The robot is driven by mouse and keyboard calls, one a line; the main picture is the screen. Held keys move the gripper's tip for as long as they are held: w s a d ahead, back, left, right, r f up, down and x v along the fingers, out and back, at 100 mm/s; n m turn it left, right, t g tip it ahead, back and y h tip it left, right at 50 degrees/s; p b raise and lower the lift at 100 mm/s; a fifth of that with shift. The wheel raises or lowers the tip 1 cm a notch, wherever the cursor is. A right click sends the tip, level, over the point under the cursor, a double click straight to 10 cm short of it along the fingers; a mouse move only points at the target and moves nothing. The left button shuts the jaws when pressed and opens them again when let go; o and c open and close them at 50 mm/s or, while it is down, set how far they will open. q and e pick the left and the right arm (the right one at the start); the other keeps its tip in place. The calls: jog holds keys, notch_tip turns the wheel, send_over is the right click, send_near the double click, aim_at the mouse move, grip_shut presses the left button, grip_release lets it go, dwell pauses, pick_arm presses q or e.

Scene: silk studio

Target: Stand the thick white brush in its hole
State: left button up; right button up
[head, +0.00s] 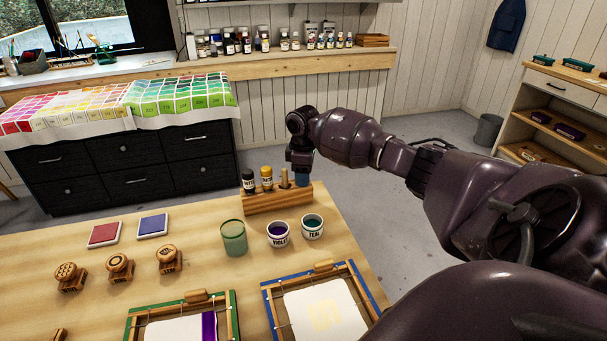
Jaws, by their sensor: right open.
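My right gripper (300,168) points down over the right end of the wooden rack (268,204) at the table's far edge. It is open. A blue thing (302,180) shows right below it at the rack; I cannot tell whether it touches the fingers. A light wooden handle-like piece (284,178) stands upright in the rack just left of the gripper. I cannot make out a thick white brush for sure, and its hole is not clear; the gripper hides part of that end. My left gripper is not in view.
A black bottle (248,181) and an amber bottle (267,178) stand in the rack. In front are a green jar (233,238), a violet pot (278,235) and a teal pot (312,227).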

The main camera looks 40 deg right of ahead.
notch_tip(320, 180, up, 11)
jog(key=shift+f+p, duration=0.1)
jog(key=shift+p, duration=0.75)
jog(key=shift+s, duration=0.1)
dwell(0.4)
